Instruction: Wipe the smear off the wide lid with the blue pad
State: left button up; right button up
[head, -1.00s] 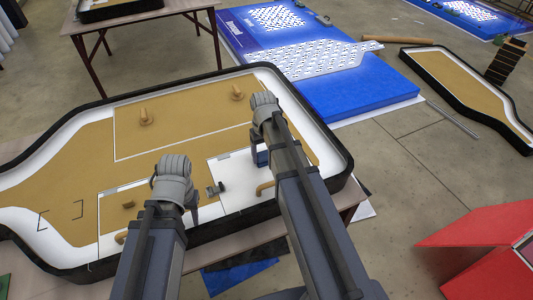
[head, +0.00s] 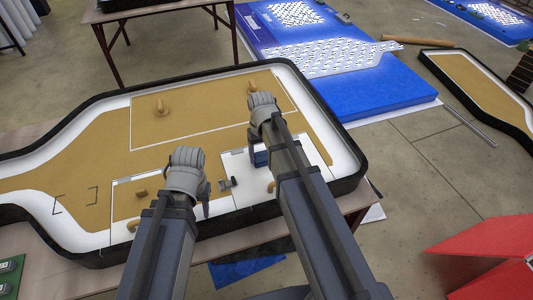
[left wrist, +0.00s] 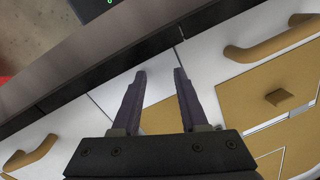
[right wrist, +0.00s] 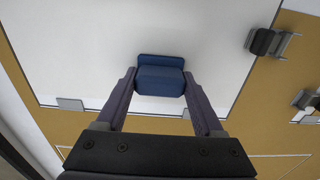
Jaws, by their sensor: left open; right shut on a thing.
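My right gripper (right wrist: 159,78) is shut on the blue pad (right wrist: 160,80), which also shows in the head view (head: 261,158). The pad is over a white panel (right wrist: 85,40) of the large tray-like lightbox; I cannot tell whether it touches. A broad tan panel (head: 200,125) with two tan handles lies behind it. I cannot tell which panel is the wide lid, and I can make out no smear. My left gripper (left wrist: 160,73) is open and empty above the lightbox's near white edge, left of the white panel in the head view (head: 205,208).
A dark clip (head: 228,183) stands near the white panel's left edge. Tan handles (left wrist: 275,40) and a small tan block (left wrist: 278,97) are near my left gripper. The lightbox's raised black rim (head: 352,185) surrounds everything. A blue panel stack (head: 370,95) lies beyond.

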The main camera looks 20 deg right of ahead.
pick_arm(q)
jog(key=shift+r, duration=0.1)
pick_arm(e)
jog(key=shift+a, duration=0.75)
jog(key=shift+r, duration=0.1)
pick_arm(q)
notch_tip(320, 180, up, 6)
jog(key=p, duration=0.6)
pick_arm(e)
notch_tip(320, 180, up, 6)
pick_arm(q)
jog(key=shift+r+p, duration=1.5)
jog(key=shift+p, duration=0.05)
pick_arm(e)
jog(key=shift+r, duration=1.5)
